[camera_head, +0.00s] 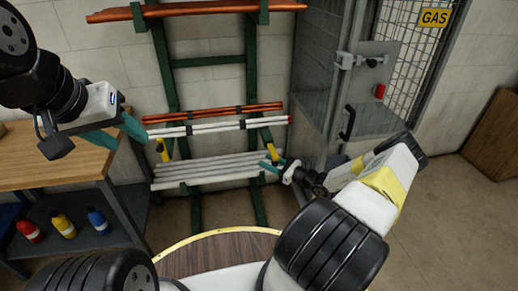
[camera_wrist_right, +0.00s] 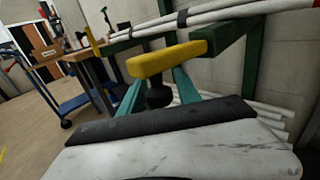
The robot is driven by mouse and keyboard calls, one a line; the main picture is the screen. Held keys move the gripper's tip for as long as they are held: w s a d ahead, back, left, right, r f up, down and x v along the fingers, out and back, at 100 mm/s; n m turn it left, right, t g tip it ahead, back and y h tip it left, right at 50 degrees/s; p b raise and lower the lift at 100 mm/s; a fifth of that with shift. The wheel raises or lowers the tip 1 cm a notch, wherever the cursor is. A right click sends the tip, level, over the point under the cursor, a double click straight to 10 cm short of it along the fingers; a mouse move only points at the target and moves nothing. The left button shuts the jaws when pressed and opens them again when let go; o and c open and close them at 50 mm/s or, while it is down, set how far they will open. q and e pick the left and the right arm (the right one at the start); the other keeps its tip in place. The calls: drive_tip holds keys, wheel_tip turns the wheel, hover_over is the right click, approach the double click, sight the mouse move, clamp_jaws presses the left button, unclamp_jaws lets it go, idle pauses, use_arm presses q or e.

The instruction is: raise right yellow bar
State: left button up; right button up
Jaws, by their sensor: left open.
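The right yellow bar (camera_head: 269,143) is a short yellow lever on the right post of the green rack, below the bundled white pipes. In the right wrist view the yellow bar (camera_wrist_right: 168,60) crosses just beyond my right gripper's teal fingers (camera_wrist_right: 158,84). A dark knob shows between the fingers; I cannot tell whether they grip it. In the head view my right gripper (camera_head: 272,161) is at the bar's lower end. The left yellow bar (camera_head: 162,149) is on the left post. My left gripper (camera_head: 130,130) is open and empty, left of the rack near the pipe ends.
White pipes (camera_head: 205,170) lie lower on the rack, and orange pipes (camera_head: 215,114) lie above the bundled white ones. A wooden bench (camera_head: 50,165) stands at left. A gas cage (camera_head: 325,75) stands close at right. A round wooden tabletop (camera_head: 215,256) is in front.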

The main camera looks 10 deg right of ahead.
clamp_jaws()
idle(1.2)
